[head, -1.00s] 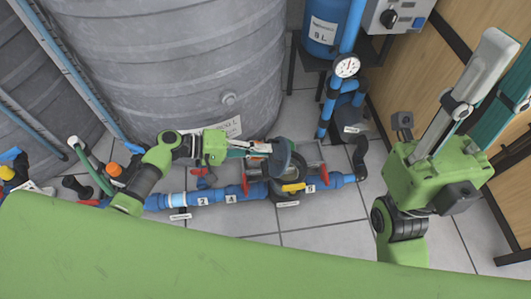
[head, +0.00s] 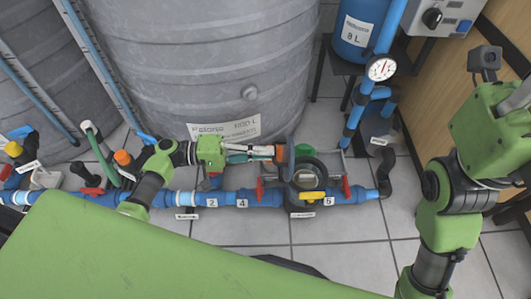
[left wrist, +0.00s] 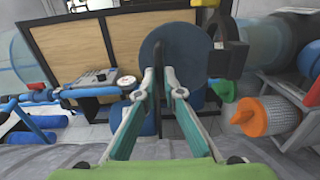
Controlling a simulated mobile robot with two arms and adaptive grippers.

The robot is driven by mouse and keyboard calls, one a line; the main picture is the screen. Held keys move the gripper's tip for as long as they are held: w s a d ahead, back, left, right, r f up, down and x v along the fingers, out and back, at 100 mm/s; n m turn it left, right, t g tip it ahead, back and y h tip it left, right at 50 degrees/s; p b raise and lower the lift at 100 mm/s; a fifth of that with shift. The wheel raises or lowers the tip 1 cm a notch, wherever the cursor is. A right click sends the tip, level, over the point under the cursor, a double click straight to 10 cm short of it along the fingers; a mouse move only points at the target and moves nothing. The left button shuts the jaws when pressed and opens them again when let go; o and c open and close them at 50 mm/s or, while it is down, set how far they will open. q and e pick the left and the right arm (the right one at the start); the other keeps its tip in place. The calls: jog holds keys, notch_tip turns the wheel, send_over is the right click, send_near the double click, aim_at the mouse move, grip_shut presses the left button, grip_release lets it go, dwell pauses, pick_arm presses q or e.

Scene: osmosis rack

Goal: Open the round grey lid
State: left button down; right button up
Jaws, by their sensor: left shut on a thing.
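The round grey lid (head: 290,158) stands steeply tilted, nearly edge-on in the head view, at the left side of the round dark housing (head: 294,196). The housing's round mouth is uncovered, with a pale face inside. In the left wrist view the lid (left wrist: 168,48) is a dark blue-grey disc at my fingertips. My left gripper (head: 276,153) is shut on the lid; its two fingers (left wrist: 159,80) meet at the disc's lower part. My right gripper (head: 490,125) is at the right edge, with its fingertips cut off by the frame.
A blue pipe (head: 262,197) with red valve handles runs along the floor by the housing. A large grey tank (head: 205,60) stands behind my left gripper. A pressure gauge (head: 382,68) and blue vessel (head: 358,32) are at back right.

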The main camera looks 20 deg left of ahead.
pick_arm(q)
jog(key=shift+f, duration=0.4)
jog(key=c, duration=2.1)
grip_release()
jog(key=shift+c, duration=0.2)
jog(key=shift+r, duration=0.1)
jog(key=shift+a, duration=0.1)
jog(key=v, duration=1.2)
